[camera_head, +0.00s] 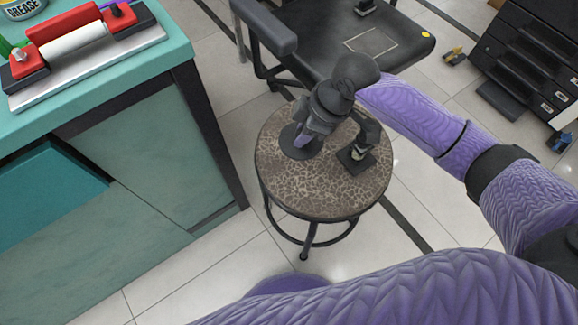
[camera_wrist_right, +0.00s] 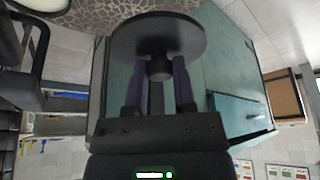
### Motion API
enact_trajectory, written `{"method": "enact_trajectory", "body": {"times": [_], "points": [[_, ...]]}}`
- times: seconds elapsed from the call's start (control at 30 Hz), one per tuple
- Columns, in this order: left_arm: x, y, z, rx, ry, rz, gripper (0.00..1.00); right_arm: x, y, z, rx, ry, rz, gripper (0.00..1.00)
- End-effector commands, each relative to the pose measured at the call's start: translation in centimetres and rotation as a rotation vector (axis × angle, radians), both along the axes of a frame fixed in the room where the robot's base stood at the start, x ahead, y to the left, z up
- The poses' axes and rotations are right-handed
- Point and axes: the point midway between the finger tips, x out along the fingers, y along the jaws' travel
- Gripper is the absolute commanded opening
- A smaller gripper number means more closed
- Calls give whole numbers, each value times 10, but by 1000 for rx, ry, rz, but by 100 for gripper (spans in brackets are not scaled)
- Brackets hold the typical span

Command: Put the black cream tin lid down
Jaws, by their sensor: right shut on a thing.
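The black cream tin lid (camera_head: 292,147) is a flat dark disc with a small knob. It is at the left part of the round patterned stool top (camera_head: 325,190). My right gripper (camera_head: 307,138) reaches down over it from the upper right, shut on its knob. In the right wrist view, the disc (camera_wrist_right: 158,32) is held across the fingertips (camera_wrist_right: 158,72), with the knob between the two purple fingers. I cannot tell whether the lid touches the stool top or hangs just above it. My left gripper is out of view.
A small black upright object with a square base (camera_head: 356,161) stands on the stool close to the gripper's right. The stool's front part is bare. A black chair (camera_head: 340,65) is behind. A teal cabinet (camera_head: 150,140) with a red-handled tool (camera_head: 75,40) on it is at left.

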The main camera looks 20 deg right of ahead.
Motion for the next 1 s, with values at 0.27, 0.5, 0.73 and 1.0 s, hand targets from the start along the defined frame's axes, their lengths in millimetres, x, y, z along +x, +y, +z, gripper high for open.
{"method": "enact_trajectory", "body": {"times": [0.27, 0.5, 0.73, 1.0], "points": [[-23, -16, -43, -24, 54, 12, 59, -1, 0, -72, 0, 9, 0, 0], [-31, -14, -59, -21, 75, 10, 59, -1, 0, -102, 0, 4, 0, 0], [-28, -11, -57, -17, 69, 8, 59, 0, 0, -99, -1, 1, -1, 0], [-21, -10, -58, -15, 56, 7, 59, 0, 0, -99, 0, 0, -1, 68]]}}
